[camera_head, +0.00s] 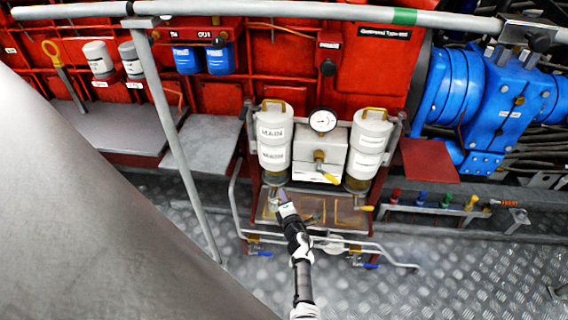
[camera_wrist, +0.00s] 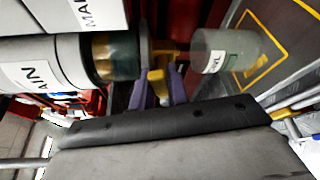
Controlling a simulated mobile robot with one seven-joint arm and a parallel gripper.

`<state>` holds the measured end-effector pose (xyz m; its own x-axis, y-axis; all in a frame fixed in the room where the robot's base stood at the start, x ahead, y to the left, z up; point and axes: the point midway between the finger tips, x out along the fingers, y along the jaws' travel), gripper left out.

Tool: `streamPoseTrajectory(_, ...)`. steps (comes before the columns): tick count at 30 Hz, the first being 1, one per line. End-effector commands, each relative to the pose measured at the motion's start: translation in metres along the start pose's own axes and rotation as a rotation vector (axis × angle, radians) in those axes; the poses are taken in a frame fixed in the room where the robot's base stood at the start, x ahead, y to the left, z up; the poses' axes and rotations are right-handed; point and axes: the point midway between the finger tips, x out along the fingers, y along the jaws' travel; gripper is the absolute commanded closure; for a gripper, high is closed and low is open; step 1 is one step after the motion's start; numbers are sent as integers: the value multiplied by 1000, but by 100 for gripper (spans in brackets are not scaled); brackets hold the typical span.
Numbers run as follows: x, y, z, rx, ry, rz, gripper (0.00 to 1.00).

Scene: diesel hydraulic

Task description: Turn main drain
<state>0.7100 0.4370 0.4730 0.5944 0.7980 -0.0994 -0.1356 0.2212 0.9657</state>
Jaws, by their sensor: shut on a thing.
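The left white filter canister (camera_head: 273,135) stands upright in the filter unit, with a dark amber bowl at its lower end. In the wrist view the canister (camera_wrist: 38,65) lies sideways, with part of a MAIN label readable. A yellow drain handle (camera_wrist: 157,74) sits at the drain fitting beyond the amber bowl (camera_wrist: 112,56). My gripper (camera_head: 283,194) is below the left canister. In the wrist view my gripper's purple fingers (camera_wrist: 160,88) are shut on the yellow handle. In the head view the gripper hides this handle.
The right canister (camera_head: 368,145) has its own yellow drain handle (camera_head: 363,208). A gauge (camera_head: 322,121) and a yellow-handled valve (camera_head: 326,174) sit between the canisters. A grey cylinder (camera_wrist: 232,50) is beside the drain. A railing post (camera_head: 178,130) stands left; metal floor (camera_head: 450,280) is clear at right.

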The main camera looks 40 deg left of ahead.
Motion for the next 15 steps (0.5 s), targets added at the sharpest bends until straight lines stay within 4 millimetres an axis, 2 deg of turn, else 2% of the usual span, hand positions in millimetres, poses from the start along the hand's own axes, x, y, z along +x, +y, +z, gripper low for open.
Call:
streamPoseTrajectory(1,0,7,2,-31,-1,-13,100)
streamPoseTrajectory(15,1,14,-1,-249,0,-102,100)
